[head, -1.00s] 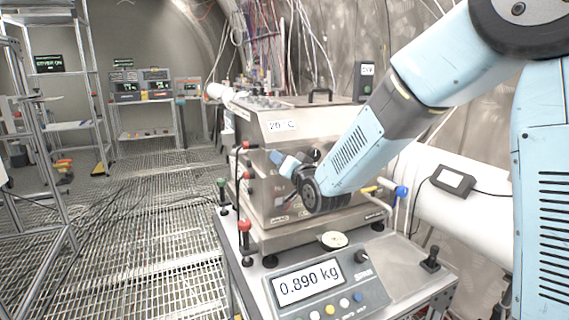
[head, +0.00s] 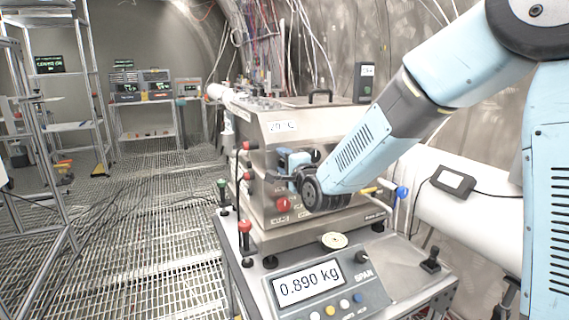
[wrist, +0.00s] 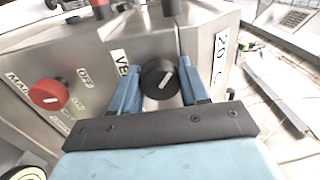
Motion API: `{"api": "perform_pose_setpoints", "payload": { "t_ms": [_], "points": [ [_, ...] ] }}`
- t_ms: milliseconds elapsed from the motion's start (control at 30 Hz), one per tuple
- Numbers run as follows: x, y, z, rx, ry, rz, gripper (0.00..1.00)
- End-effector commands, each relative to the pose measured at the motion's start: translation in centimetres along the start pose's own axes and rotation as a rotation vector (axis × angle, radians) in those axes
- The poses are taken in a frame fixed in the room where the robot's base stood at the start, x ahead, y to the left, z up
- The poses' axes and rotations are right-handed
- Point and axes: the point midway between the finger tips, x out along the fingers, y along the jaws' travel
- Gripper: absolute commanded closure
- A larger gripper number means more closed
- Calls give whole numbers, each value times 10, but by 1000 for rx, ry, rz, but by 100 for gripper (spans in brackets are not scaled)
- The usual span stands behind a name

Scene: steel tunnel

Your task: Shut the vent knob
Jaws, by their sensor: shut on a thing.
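The vent knob (wrist: 158,84) is round and black with a white pointer line, on the steel front panel of a box (head: 310,130). A partly covered label starting "VE" (wrist: 120,62) is beside it in the wrist view. My gripper (wrist: 160,76) has its two blue fingers on either side of the knob, shut on it. The pointer slants in the wrist view. In the head view my gripper (head: 284,164) is at the box's front, and I cannot make out the vent knob there.
A red knob (wrist: 48,93) near an "OFF" label is left of my gripper in the wrist view; it also shows in the head view (head: 283,204). A scale reading 0.890 kg (head: 310,283) stands in front of the box.

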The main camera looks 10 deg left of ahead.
Motion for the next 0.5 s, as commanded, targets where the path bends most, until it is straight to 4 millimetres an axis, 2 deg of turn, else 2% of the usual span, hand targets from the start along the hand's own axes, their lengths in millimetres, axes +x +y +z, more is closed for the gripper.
{"api": "perform_pose_setpoints", "payload": {
  "t_ms": [500],
  "points": [
    [-1, 5, -2, 491, 5, 12, 86]
  ]
}}
